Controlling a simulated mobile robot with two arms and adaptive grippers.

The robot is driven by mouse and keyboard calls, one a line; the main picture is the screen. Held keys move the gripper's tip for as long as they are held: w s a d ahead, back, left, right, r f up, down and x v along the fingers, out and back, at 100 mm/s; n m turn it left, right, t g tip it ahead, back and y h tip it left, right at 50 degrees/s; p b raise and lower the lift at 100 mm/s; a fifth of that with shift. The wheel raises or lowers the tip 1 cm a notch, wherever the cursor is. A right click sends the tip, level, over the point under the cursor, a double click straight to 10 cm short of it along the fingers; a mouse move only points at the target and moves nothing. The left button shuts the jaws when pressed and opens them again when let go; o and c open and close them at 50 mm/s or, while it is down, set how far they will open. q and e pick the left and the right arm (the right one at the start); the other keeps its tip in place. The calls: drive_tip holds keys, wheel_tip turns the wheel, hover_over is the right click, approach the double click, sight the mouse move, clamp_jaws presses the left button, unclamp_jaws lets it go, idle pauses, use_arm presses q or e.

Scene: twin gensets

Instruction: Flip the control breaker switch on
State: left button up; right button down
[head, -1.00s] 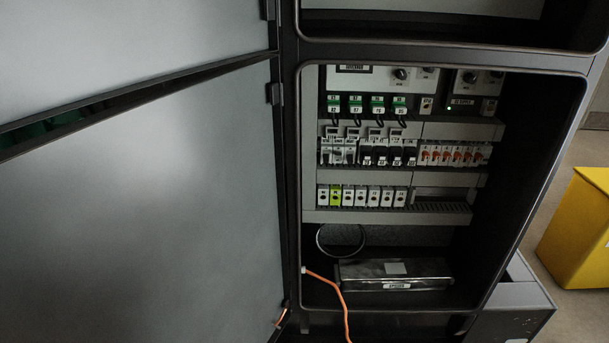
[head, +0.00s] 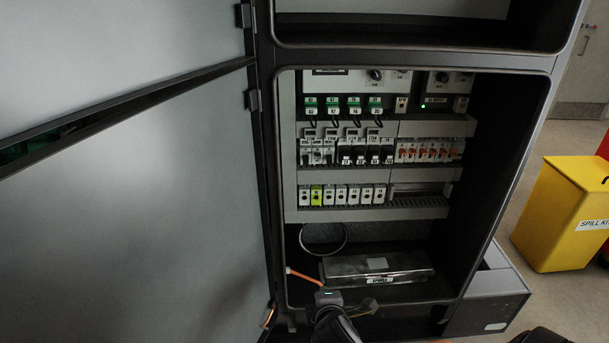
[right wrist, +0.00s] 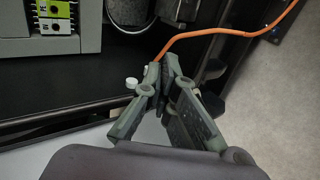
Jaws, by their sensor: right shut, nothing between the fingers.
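The open cabinet shows a middle row of breakers: white ones with dark or grey switches (head: 366,153), and several with orange parts (head: 428,151) to their right. The labels are too small to tell which is the control breaker or how its switch stands. My right gripper (head: 362,306) is at the cabinet's lower front edge, well below the breaker rows. In the right wrist view my right gripper (right wrist: 162,78) is shut and empty, its fingertips close to an orange cable (right wrist: 215,34) and apart from any breaker. My left gripper is not in view.
The grey cabinet door (head: 130,210) stands open on the left. Green-topped relays (head: 343,106) sit above the breakers, and terminal blocks (head: 340,195) below. A metal box (head: 378,268) lies on the cabinet floor. A yellow spill-kit bin (head: 565,215) stands at the right.

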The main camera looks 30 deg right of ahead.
drive_tip(key=w+d+r+n+t+h, duration=0.2)
drive_tip(key=w+r+n+t, duration=0.1)
drive_tip(key=w+r+n, duration=0.4)
drive_tip(key=w+d+r+n+t+h, duration=0.2)
drive_tip(key=w+d+r+n+t, duration=0.1)
drive_tip(key=w+r+n, duration=0.5)
drive_tip(key=shift+w+r+n+t, duration=0.25)
drive_tip(key=shift+r+n+t, duration=0.25)
drive_tip(key=shift+n, duration=1)
drive_tip(key=f+x, duration=0.1)
drive_tip(key=x, duration=0.9)
drive_tip(key=shift+r, duration=0.45)
